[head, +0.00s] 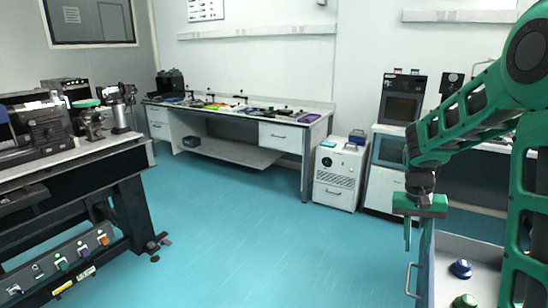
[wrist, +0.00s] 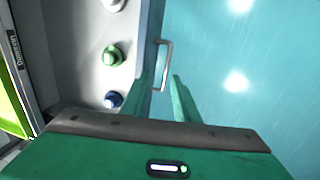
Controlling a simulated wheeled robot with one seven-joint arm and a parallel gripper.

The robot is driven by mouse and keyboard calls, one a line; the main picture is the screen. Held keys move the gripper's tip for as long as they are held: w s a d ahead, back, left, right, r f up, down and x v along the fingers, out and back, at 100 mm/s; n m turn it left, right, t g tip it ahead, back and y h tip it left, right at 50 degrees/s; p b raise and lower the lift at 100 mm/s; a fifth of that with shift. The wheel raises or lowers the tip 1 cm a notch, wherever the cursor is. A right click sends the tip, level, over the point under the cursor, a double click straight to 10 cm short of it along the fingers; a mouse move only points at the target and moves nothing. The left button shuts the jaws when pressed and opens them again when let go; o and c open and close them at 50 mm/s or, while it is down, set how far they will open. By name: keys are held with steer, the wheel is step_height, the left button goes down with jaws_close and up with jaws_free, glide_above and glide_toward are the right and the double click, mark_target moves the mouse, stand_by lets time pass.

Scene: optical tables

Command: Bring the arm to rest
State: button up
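My arm, green and black, reaches in from the right of the head view. My gripper (head: 416,246) points down beside the left wall of an open drawer (head: 480,248). I cannot tell whether a finger touches the drawer.
The drawer holds a blue-topped item (head: 461,268) and a green-topped item (head: 465,300); the wrist view also shows a white one (wrist: 113,4). An optical table (head: 75,158) stands left, a bench (head: 240,115) at the back, a white cabinet (head: 340,175) beside it. The middle floor is clear.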

steer(key=s+a+r+y, duration=0.1)
steer(key=s+r, duration=0.2)
steer(key=s, duration=1.1)
steer(key=s+a+r+t+y, duration=0.1)
steer(key=s+r, duration=0.2)
steer(key=s, duration=1)
steer(key=shift+s+a+r, duration=0.3)
steer(key=shift+s+a, duration=0.1)
